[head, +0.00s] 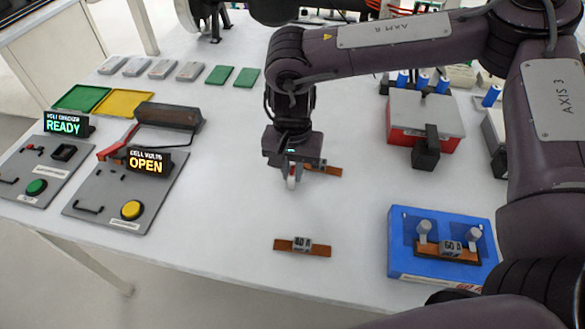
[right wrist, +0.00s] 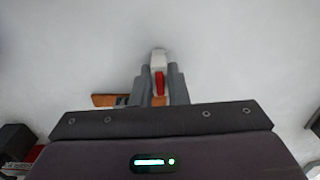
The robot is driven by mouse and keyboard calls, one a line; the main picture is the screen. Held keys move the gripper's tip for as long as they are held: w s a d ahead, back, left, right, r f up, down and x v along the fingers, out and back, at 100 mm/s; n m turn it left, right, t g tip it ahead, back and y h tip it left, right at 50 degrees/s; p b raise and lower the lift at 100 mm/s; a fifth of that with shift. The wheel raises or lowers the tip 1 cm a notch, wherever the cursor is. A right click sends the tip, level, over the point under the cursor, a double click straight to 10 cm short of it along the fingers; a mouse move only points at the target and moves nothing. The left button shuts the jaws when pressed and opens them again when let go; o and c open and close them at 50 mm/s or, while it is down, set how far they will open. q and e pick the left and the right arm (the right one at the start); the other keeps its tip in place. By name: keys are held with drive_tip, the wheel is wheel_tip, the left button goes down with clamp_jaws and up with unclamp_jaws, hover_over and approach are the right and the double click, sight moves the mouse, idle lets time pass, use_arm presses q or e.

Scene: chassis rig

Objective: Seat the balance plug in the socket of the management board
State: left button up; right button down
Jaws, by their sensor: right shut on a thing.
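My right gripper (head: 292,172) is above the middle of the white table. It is shut on a small white piece with a red part, which looks like the balance plug (head: 292,182). In the right wrist view the plug (right wrist: 158,60) sticks out past the fingers (right wrist: 160,85), its red part between them. I cannot make out the management board or its socket with certainty; green boards (head: 218,75) lie flat at the back left. My left gripper is not in view.
A copper fuse bar (head: 296,246) lies in front of the gripper, another (head: 330,171) just behind it. A blue fuse holder (head: 405,260) stands front right, a red-and-grey box (head: 425,112) behind. Panels reading READY (head: 63,124) and OPEN (head: 147,164) stand at left.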

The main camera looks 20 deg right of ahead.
drive_tip(key=shift+f, duration=0.15)
drive_tip(key=c, duration=1.4)
unclamp_jaws()
